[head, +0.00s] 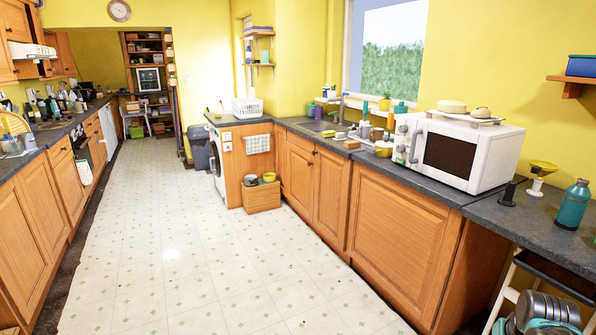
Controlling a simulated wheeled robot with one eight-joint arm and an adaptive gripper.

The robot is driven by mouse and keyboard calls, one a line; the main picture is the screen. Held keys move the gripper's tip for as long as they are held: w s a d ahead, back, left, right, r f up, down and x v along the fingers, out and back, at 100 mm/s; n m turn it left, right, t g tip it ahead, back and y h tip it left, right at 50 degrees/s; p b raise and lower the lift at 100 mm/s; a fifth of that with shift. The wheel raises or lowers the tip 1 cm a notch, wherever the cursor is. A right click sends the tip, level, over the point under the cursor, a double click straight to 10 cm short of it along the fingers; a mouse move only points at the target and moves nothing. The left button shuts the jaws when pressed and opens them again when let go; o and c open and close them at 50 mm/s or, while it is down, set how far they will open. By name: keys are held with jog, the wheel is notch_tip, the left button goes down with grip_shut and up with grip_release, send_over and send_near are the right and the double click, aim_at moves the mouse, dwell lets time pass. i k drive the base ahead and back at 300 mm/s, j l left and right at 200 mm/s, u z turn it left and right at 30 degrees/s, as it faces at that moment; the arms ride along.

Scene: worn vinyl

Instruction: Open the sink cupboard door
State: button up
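The sink (318,127) is set in the grey worktop on the right side, below the window. Under it are two orange wood cupboard doors, a left one (298,178) and a right one (329,192). Both look shut, flush with the cabinet front. A small dark knob (315,152) shows near the top where they meet. A wider wood panel (400,240) stands nearer, under the microwave; I see no clear handle on it. My gripper is not in view.
The pale tiled floor (190,250) is clear in front of the sink doors. A wooden box (261,197) with bowls on top stands on the floor left of them, by the washing machine (217,163). A microwave (452,152) sits on the worktop.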

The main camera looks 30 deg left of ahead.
aim_at(300, 163)
jog(key=i+j+u, duration=0.1)
jog(key=u, duration=0.35)
jog(key=i+j+u, duration=0.15)
jog(key=u, duration=0.25)
jog(key=i+j+u, duration=0.15)
jog(key=i+u, duration=0.2)
jog(key=i, duration=0.35)
jog(key=i+u, duration=0.4)
jog(key=i, duration=0.3)
jog(key=i+l, duration=0.1)
jog(key=i, duration=0.5)
jog(key=i+l, duration=0.15)
jog(key=i, duration=0.45)
jog(key=i+l, duration=0.1)
jog(key=i, duration=0.5)
jog(key=j+u, duration=0.05)
